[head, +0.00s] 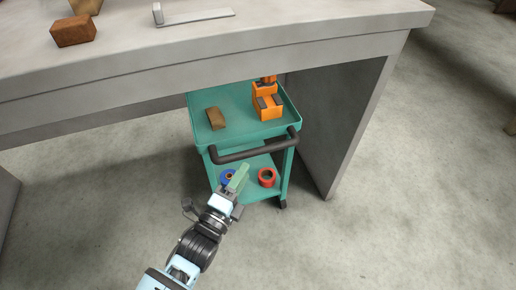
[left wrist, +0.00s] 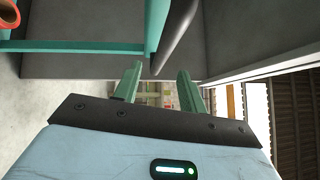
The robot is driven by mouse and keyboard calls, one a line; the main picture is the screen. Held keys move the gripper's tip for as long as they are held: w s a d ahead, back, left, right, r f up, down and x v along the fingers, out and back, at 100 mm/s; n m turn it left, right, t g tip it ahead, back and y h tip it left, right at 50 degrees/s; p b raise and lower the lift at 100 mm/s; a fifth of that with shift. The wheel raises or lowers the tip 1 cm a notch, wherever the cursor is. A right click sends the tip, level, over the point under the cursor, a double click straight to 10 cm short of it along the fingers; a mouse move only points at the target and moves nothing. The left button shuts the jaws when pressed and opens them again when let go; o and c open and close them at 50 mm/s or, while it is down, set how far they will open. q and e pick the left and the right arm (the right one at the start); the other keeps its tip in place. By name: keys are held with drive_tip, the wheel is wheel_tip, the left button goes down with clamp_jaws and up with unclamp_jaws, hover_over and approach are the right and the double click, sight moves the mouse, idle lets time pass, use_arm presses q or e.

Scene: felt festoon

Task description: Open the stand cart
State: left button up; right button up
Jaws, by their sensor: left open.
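The stand cart (head: 232,136) is teal, with two shelves, and stands partly under the grey table. Its dark bar handle (head: 254,152) faces me across the front of the top tray. My left gripper (head: 239,178) is open and empty, in front of the cart and below the handle in the head view. In the left wrist view the two green fingers (left wrist: 159,88) are apart, with the handle (left wrist: 178,32) and a teal cart post (left wrist: 155,22) beyond their tips. The handle is not between the fingers. My right gripper is not in view.
The cart's top tray holds a brown block (head: 215,118) and an orange tool (head: 266,103). A blue roll (head: 226,176) and a red roll (head: 267,177) lie on the lower shelf. The table's side panel (head: 340,125) stands right of the cart. The floor in front is clear.

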sight(256, 155)
use_arm(q)
drive_tip(key=b+x, duration=0.2)
drive_tip(key=x, duration=0.4)
drive_tip(key=shift+w+d+r, duration=0.1)
drive_tip(key=shift+w+d, duration=0.1)
drive_tip(key=shift+w, duration=0.15)
drive_tip(key=shift+w+d+r, duration=0.15)
drive_tip(key=shift+w+d, duration=0.05)
drive_tip(key=shift+w, duration=0.25)
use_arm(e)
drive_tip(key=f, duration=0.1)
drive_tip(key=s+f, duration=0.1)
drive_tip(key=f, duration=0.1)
use_arm(q)
drive_tip(key=c, duration=0.6)
drive_tip(key=shift+c, duration=1.3)
clamp_jaws()
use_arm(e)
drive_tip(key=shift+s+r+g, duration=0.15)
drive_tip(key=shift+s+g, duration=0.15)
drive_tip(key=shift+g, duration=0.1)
